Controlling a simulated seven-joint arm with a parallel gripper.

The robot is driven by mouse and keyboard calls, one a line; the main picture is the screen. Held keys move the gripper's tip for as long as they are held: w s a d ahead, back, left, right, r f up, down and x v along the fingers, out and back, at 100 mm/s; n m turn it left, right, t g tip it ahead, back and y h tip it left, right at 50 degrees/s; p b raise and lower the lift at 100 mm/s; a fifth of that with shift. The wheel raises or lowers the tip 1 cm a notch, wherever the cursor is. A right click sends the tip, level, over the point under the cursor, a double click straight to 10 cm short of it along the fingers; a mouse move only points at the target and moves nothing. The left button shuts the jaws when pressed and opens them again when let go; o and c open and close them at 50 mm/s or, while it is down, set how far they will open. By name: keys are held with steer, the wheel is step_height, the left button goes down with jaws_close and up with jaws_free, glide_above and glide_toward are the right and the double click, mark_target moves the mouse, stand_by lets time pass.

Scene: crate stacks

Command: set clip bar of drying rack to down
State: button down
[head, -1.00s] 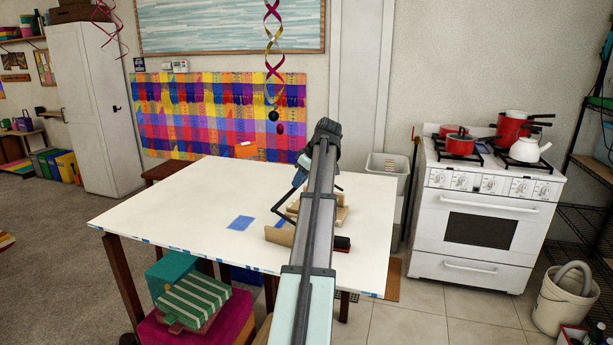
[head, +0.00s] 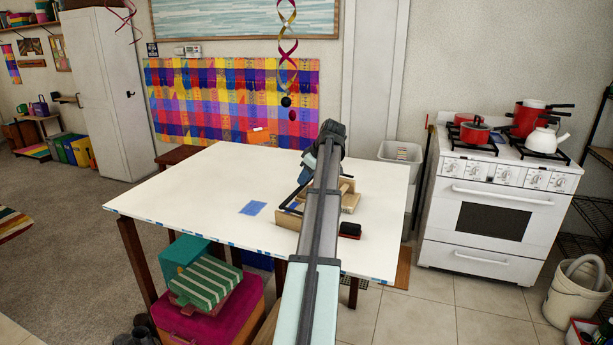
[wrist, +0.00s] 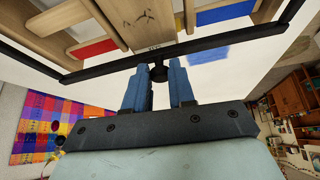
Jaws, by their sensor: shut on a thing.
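The drying rack (head: 347,203) is a pale wooden frame on the white table, partly hidden behind my arm in the head view. Its clip bar (head: 294,196) is a thin black bar standing out at the rack's left side. In the wrist view the clip bar (wrist: 105,67) crosses the picture in front of the rack's wooden slats (wrist: 120,20), with a small black knob (wrist: 158,73) at its middle. My gripper (wrist: 159,75) has its blue fingers closed around this knob. In the head view my gripper (head: 306,174) is mostly hidden behind my own arm.
The white table (head: 190,200) is mostly bare, with a blue square (head: 252,208) left of the rack. A small black and red block (head: 350,230) lies in front of the rack. A white bin (head: 400,153) and a stove (head: 500,205) stand to the right.

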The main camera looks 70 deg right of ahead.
steer(key=c, duration=0.9)
jaws_free()
steer(key=shift+c, duration=0.2)
steer(key=v, duration=1.3)
steer(key=shift+s+r, duration=0.15)
steer(key=shift+r, duration=0.25)
steer(key=shift+a, duration=0.1)
